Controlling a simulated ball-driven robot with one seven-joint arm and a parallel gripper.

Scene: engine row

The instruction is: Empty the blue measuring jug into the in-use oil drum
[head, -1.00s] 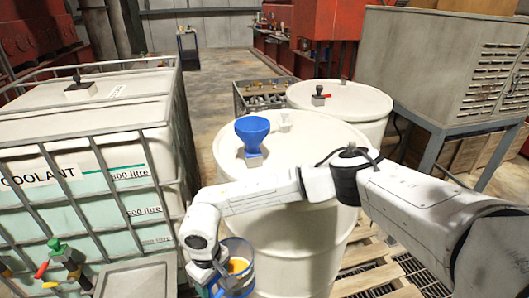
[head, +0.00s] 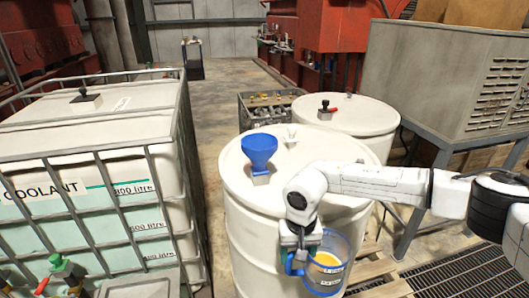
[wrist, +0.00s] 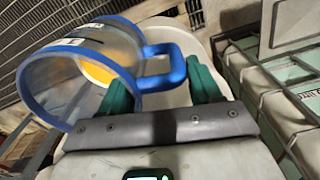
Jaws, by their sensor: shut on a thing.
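The blue measuring jug (head: 327,265) is clear with a blue rim and handle and has yellow-orange liquid in it. It also shows in the wrist view (wrist: 75,72). My gripper (head: 290,262) is shut on its handle, with green fingers either side of it in the wrist view (wrist: 165,90). The jug is roughly upright in front of the near white drum (head: 250,228). This drum has a blue funnel (head: 260,150) standing in its top. A second white drum (head: 350,113) behind it has a black tap with a red lever on its lid.
A caged coolant tank (head: 90,140) stands at the left with a tap low on its front. A crate of bottles (head: 262,106) is behind the drums. A grey louvred cabinet (head: 450,80) on a stand is at the right. Pallet boards and floor grating lie at lower right.

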